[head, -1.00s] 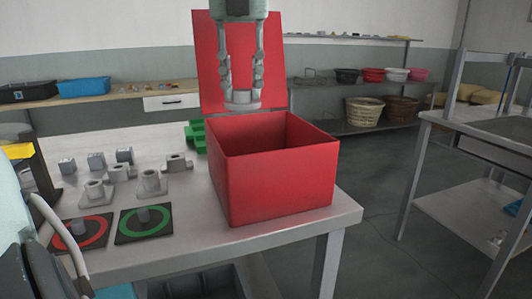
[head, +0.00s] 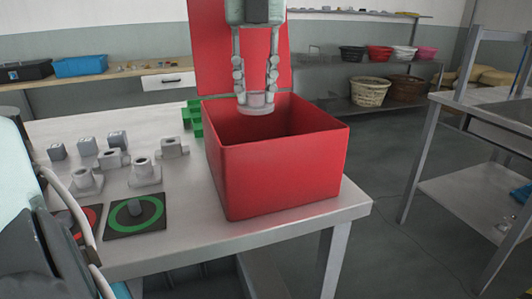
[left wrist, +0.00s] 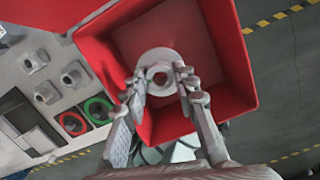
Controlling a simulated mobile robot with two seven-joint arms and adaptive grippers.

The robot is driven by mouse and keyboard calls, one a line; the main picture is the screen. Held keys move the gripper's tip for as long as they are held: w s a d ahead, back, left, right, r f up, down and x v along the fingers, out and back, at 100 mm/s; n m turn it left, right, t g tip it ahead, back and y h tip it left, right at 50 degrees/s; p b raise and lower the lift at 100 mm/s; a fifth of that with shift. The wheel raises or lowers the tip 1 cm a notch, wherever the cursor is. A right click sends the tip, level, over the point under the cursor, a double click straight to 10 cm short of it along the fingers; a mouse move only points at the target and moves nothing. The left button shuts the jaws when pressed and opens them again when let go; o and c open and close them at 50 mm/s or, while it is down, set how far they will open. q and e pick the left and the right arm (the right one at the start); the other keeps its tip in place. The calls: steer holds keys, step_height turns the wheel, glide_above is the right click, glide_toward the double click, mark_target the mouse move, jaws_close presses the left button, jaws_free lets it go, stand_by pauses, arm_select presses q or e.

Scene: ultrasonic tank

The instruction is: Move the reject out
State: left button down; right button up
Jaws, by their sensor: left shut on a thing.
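My left gripper (head: 256,88) is shut on a grey flanged metal part (head: 257,103) and holds it over the opening of the red box (head: 275,181). In the left wrist view the part (left wrist: 146,72) shows as a round flange with a hole, between the fingertips (left wrist: 160,82), above the box's bare floor. The box's red lid (head: 238,60) stands upright behind it. Several grey flanged parts (head: 143,172) stand on the table to the left of the box. My right gripper is not visible.
A green-ring pad (head: 135,216) and a red-ring pad (head: 92,215) lie at the table's front left. Small grey blocks (head: 88,146) stand at the left. The box is near the table's right edge.

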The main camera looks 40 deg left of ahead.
arm_select(q)
steer(key=shift+f, duration=0.2)
steer(key=c, duration=1.1)
jaws_free()
steer(key=r, duration=0.4)
steer(key=d+r, duration=0.1)
steer(key=r, duration=0.3)
steer(key=s+r, duration=0.1)
steer(key=r, duration=0.3)
steer(key=shift+s+d, duration=0.1)
steer(key=shift+d, duration=0.05)
steer(key=shift+f, duration=0.1)
